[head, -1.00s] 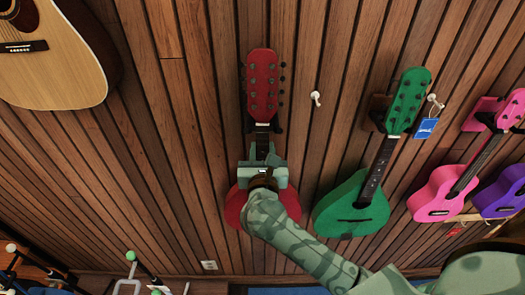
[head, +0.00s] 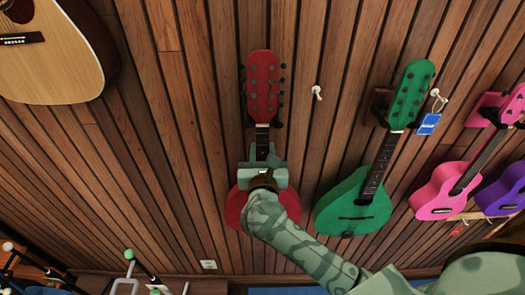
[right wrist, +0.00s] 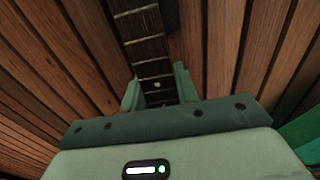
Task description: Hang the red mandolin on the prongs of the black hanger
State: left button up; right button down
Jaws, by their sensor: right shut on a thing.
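The red mandolin (head: 262,87) is upright against the plank wall in the head view, headstock up. My right gripper (head: 263,168) is shut on its neck just above the red body, and my arm covers much of the body. The wrist view shows the fretted neck (right wrist: 148,48) running between the fingers (right wrist: 158,88). Dark tips of the black hanger (head: 279,124) show on both sides of the neck, just under the headstock. Most of the hanger is hidden behind the mandolin; I cannot tell whether the headstock touches the prongs. My left gripper is out of view.
An empty white peg (head: 317,92) is right of the headstock. A natural-wood guitar (head: 55,65) is upper left. The wall between is clear.

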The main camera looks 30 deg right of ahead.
jog(key=shift+r, duration=0.15)
jog(key=c, duration=1)
grip_release()
jog(key=shift+c, duration=0.2)
jog(key=shift+o, duration=0.4)
jog(key=shift+f, duration=0.2)
jog(key=shift+s, duration=0.1)
jog(key=shift+v, duration=0.95)
jog(key=shift+a, duration=0.1)
jog(key=shift+v, duration=1.25)
jog(key=shift+r, duration=0.1)
